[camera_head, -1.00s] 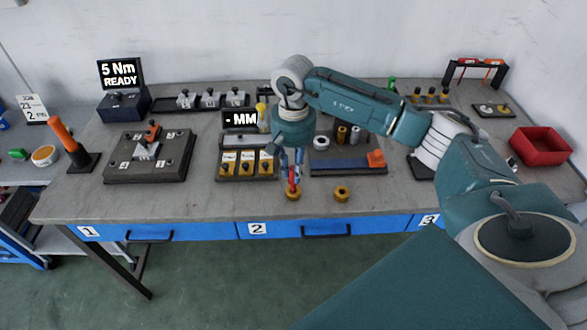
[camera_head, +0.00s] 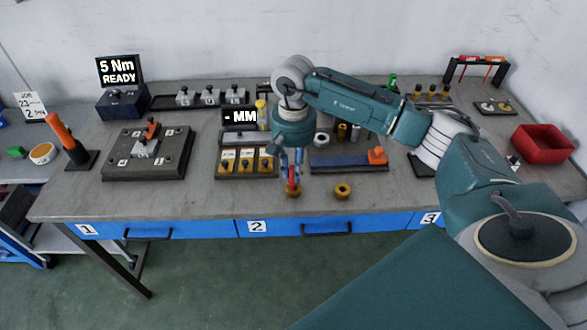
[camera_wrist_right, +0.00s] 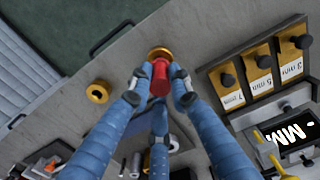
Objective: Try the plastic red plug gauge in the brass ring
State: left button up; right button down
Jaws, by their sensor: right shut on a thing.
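My right gripper (camera_head: 292,172) points down near the front edge of the bench and is shut on the red plug gauge (camera_wrist_right: 159,78). In the head view the gauge (camera_head: 293,180) shows as a small red piece between the fingers. One brass ring (camera_head: 293,192) lies directly below the gauge, and its rim also shows in the right wrist view (camera_wrist_right: 160,52). The gauge overlaps this ring in both views; I cannot tell whether its tip is inside the hole. A second brass ring (camera_head: 342,191) lies to the right, with its hole open. My left gripper is not in view.
A dark stand with several yellow-fronted blocks (camera_head: 246,163) is left of the gripper. A blue-grey bar with an orange block (camera_head: 376,156) lies to the right. A display reading "- MM" (camera_head: 240,118) stands behind. The bench front around the rings is clear.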

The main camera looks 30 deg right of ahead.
jog(key=shift+f+b, duration=0.75)
jog(key=shift+f, duration=0.1)
dwell(0.5)
jog(key=shift+r, duration=0.3)
dwell(0.5)
jog(key=shift+r+p, duration=0.75)
jog(key=shift+r, duration=0.6)
jog(key=shift+r, duration=0.1)
jog(key=shift+r+p, duration=1.3)
jog(key=shift+r, duration=1.1)
